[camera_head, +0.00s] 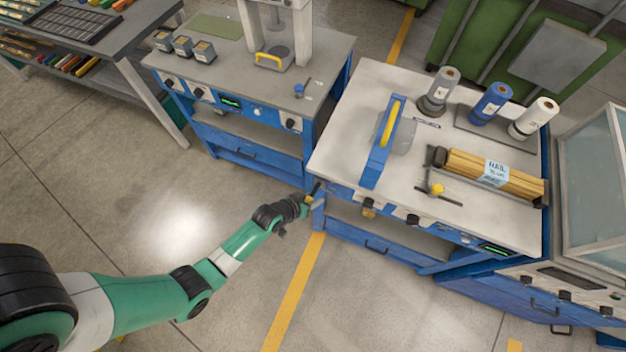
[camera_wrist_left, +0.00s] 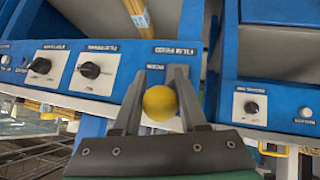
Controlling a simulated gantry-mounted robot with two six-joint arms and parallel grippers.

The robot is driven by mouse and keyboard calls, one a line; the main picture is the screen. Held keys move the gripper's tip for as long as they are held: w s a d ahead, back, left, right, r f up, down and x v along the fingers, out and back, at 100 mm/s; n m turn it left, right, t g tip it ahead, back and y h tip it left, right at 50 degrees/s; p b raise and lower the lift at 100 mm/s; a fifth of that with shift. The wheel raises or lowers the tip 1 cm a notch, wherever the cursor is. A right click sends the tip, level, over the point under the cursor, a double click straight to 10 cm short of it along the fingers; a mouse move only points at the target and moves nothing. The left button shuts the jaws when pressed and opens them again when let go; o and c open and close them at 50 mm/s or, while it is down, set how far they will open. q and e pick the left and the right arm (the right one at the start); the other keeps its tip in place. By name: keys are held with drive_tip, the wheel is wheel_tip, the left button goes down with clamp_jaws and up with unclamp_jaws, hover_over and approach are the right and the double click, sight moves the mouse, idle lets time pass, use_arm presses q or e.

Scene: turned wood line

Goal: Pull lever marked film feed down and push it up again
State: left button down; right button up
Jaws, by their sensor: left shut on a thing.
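The film feed lever shows as its yellow ball knob (camera_wrist_left: 160,103) in the left wrist view, where the picture is upside down. My left gripper (camera_wrist_left: 166,82) is shut on this knob, one finger on each side of it. The lever's shaft is hidden behind the knob and fingers. The film feed label (camera_wrist_left: 174,50) is on the blue panel just beyond the fingertips. In the head view my left gripper (camera_head: 310,197) is at the front left corner of the wrapping bench (camera_head: 340,150), and the knob is too small to make out clearly. My right gripper is not in view.
Dark dials (camera_wrist_left: 90,70) sit on the panel beside the lever. On the bench stand a blue frame with a yellow handle (camera_head: 388,140), film rolls (camera_head: 490,103) and a bundle of wood (camera_head: 490,172). Another workbench (camera_head: 290,90) is close on the left. The floor in front is clear.

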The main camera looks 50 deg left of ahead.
use_arm(q)
drive_tip(key=shift+w+r, duration=0.1)
drive_tip(key=shift+r, duration=0.05)
drive_tip(key=c, duration=0.8)
unclamp_jaws()
drive_tip(key=shift+c, duration=0.2)
drive_tip(key=o, duration=0.4)
drive_tip(key=shift+d, duration=0.1)
drive_tip(key=p+v, duration=0.4)
drive_tip(key=v, duration=0.7)
drive_tip(key=shift+s+d+r+p, duration=0.1)
drive_tip(key=shift+s+p, duration=0.25)
